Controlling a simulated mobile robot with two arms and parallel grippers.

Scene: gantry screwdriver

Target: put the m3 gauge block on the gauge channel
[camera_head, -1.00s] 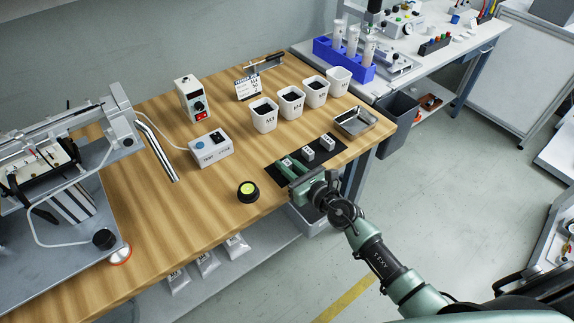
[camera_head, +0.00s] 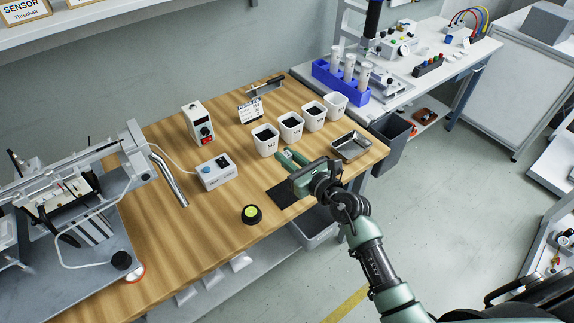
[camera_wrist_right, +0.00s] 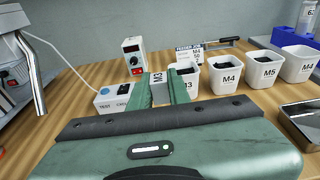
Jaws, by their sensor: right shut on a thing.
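My right gripper (camera_head: 288,154) is shut on a small pale block marked M3 (camera_wrist_right: 158,88), held upright between its two green fingers (camera_wrist_right: 178,90). The gripper is above the workbench, and the block appears clear of the black mat (camera_head: 281,195). My gripper and wrist hide much of the mat and the other blocks on it. I cannot say for sure which thing is the gauge channel. A narrow metal rail with a dark handle (camera_head: 266,86) lies at the bench's back edge. My left gripper is out of view.
Several white bins of dark parts, one marked M3 (camera_head: 265,146), stand beyond the gripper. A test box (camera_head: 216,174) and a controller (camera_head: 199,122) stand to its left. A metal tray (camera_head: 351,146) is to its right. A round yellow-topped button (camera_head: 251,214) sits near the front edge.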

